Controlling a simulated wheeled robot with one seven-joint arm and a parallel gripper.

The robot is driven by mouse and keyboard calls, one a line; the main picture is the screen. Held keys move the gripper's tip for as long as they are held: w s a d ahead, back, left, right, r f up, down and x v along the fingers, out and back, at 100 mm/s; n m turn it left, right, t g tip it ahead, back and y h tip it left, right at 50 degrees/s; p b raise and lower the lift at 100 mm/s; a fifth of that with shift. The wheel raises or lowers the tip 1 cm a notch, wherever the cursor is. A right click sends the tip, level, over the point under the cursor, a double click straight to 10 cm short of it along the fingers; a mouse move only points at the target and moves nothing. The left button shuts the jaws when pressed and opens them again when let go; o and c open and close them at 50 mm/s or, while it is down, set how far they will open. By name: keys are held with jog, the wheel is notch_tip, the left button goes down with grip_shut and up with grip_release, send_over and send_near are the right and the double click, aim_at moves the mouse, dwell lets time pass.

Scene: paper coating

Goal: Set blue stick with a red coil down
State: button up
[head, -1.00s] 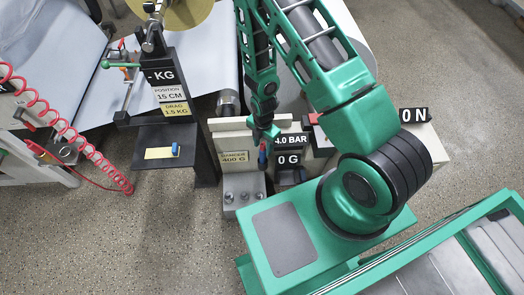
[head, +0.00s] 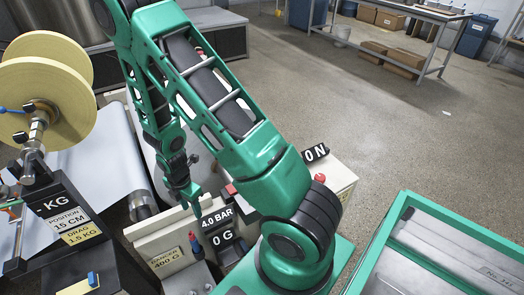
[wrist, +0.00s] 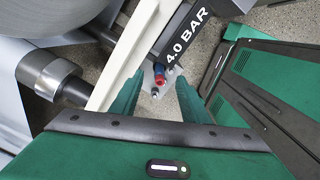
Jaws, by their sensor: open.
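The blue stick with a red coil (head: 195,242) stands roughly upright at the front of the pale machine, beside the 0 G display. It also shows in the wrist view (wrist: 159,72), seen end-on beyond my fingertips. My gripper (head: 196,208) is above the stick and appears apart from it. In the wrist view its two green fingers (wrist: 160,95) are spread with nothing held between them. The stick's lower end is hard to make out.
The pale machine (head: 150,238) carries a 4.0 BAR display (head: 217,217) and a 0 G display (head: 222,240). Open floor (head: 400,140) lies to the right.

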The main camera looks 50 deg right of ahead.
jog(key=s+d+r+m, duration=0.4)
jog(key=d+r+m, duration=0.15)
jog(key=r, duration=0.55)
jog(key=s+d+r+m, duration=0.3)
jog(key=d+r+m, duration=0.3)
jog(key=r, duration=0.5)
jog(key=s+d+r+m, duration=0.1)
jog(key=s+r+m, duration=0.4)
jog(key=s+m, duration=0.2)
jog(key=s+d+r+m, duration=0.1)
jog(key=s+r+m, duration=0.5)
jog(key=s, duration=0.4)
jog(key=shift+s+r+m+y, duration=0.2)
jog(key=shift+r+m+y, duration=0.1)
jog(key=shift+m, duration=0.45)
jog(key=shift+w+f, duration=0.3)
jog(key=shift+w, duration=0.35)
jog(key=shift+c, duration=1.4)
jog(key=shift+s+d, duration=0.1)
